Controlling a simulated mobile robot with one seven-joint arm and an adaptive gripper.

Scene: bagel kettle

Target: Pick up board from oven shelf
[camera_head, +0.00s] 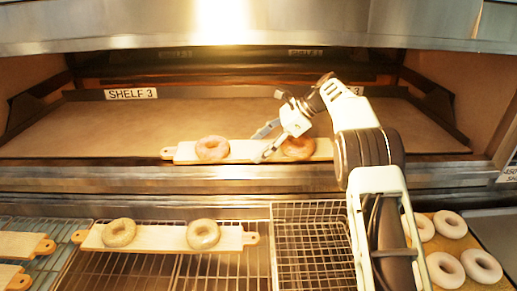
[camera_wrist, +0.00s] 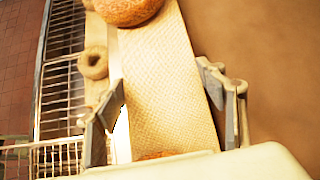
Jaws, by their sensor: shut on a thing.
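A pale wooden board (camera_head: 242,152) with an orange handle tip at its left end lies along the front edge of the oven shelf (camera_head: 130,122) labelled SHELF 3. Two browned bagels rest on it, one on the left (camera_head: 212,148) and one on the right (camera_head: 298,147). My gripper (camera_head: 265,144) is at the board's middle, between the bagels. In the wrist view my gripper (camera_wrist: 165,110) has a finger on each side of the board (camera_wrist: 165,75), shut on its width. One bagel (camera_wrist: 128,8) shows at the top; the other is mostly hidden at the bottom.
Below the oven, another board (camera_head: 160,238) with two paler bagels lies on a wire rack (camera_head: 130,268). An empty wire basket (camera_head: 312,245) stands to its right. Several pale rings (camera_head: 450,224) lie on a tray at far right. More boards (camera_head: 22,245) lie at far left.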

